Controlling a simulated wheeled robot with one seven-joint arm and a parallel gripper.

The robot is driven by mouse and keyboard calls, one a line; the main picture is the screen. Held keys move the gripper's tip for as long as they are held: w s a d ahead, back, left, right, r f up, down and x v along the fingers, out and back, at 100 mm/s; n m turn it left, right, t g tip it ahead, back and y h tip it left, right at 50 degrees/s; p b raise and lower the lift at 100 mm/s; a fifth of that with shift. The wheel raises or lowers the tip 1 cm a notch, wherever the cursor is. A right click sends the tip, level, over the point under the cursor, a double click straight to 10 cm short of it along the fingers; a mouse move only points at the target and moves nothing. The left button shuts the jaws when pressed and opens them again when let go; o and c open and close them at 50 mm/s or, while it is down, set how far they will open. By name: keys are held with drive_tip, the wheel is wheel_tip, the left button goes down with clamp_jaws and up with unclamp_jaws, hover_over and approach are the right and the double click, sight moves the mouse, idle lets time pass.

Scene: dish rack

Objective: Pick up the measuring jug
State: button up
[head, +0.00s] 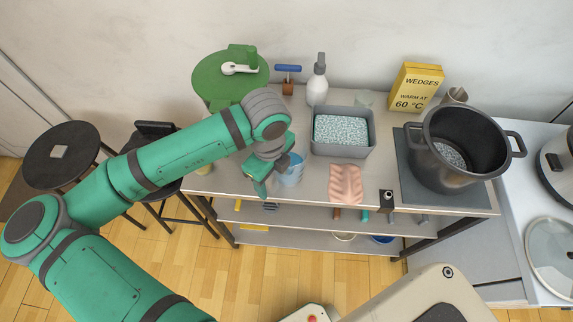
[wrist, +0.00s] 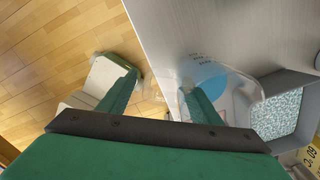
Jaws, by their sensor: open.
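The measuring jug (head: 292,172) is a clear, bluish vessel near the front edge of the counter, left of the grey tub. In the wrist view the jug (wrist: 215,76) shows its blue marking and print, partly hidden behind the right finger. My gripper (head: 262,182) is at the jug's left side, pointing down. In the wrist view my gripper (wrist: 160,92) is open. A faint clear part, perhaps the jug's handle, shows between the fingers. I cannot tell whether either finger touches it.
A grey tub (head: 342,150) of pale granules stands right of the jug. Behind are a white spray bottle (head: 317,82) and a blue-handled tool (head: 288,72). A pink ribbed piece (head: 346,184) lies at the front edge. A black pot (head: 462,150) stands at the right.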

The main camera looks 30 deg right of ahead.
sight(274, 189)
drive_tip(key=shift+s+f, duration=0.1)
drive_tip(key=shift+f, duration=1.45)
clamp_jaws()
drive_tip(key=shift+r, duration=0.1)
